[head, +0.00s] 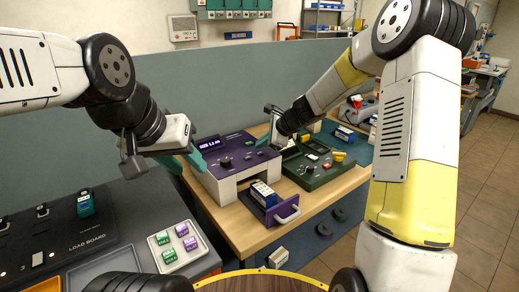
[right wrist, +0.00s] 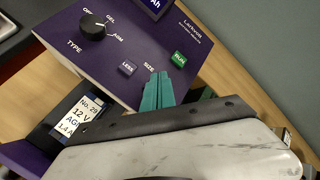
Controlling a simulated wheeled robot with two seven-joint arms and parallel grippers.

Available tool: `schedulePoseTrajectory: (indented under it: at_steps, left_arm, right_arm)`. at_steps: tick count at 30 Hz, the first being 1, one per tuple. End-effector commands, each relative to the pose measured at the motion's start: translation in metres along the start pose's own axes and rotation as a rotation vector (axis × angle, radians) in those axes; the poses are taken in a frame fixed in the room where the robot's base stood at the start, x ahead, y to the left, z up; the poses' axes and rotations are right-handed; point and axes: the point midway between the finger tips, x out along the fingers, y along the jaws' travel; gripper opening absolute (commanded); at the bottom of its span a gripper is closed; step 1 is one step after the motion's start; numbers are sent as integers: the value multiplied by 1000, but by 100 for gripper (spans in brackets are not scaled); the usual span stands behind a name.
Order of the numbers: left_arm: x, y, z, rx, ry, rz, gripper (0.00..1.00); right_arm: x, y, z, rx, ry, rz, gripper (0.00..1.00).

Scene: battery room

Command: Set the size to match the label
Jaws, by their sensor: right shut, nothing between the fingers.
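The purple tester (head: 225,160) stands on the wooden bench, with a lit display (head: 208,144) too small to read surely. In the right wrist view its TYPE knob (right wrist: 92,27), LESS button (right wrist: 127,68) and green RUN button (right wrist: 179,59) show. A battery (head: 264,194) lies in the tester's pulled-out drawer; its label (right wrist: 80,115) reads No. 29, 12 V, AG…, 1.4 A…, partly cut off. My right gripper (right wrist: 158,90) is shut and empty, its tips at the panel by the word SIZE, hiding what lies under them. My left gripper (head: 186,160) is open and empty, left of the tester.
A dark green device (head: 318,170) stands right of the tester. The load board (head: 85,240) and a tray (head: 160,250) of green and purple blocks are at the left. The drawer handle (head: 288,215) sticks out at the front.

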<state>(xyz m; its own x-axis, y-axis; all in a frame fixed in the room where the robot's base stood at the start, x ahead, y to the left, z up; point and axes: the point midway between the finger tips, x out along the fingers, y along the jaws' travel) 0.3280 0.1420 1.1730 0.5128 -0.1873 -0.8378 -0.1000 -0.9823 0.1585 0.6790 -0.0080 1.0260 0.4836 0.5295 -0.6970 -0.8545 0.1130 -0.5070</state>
Motion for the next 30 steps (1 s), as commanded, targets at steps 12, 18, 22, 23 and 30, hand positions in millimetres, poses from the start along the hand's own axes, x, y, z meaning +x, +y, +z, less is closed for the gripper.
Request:
schedulePoseTrajectory:
  at_steps: [12,18,22,23,30]
  left_arm:
    - [0,0,0,0,0,0,36]
    - [0,0,0,0,0,0,36]
    - [0,0,0,0,0,0,36]
    - [0,0,0,0,0,0,36]
    - [0,0,0,0,0,0,36]
  right_arm:
    - [-23,-17,17,-3,-1,-3,0]
    - [-33,-25,25,-2,-1,-2,0]
    - [-35,-26,26,-1,-1,0,0]
    - [-35,-26,26,-1,0,0,0]
    - [-35,-26,26,0,0,0,0]
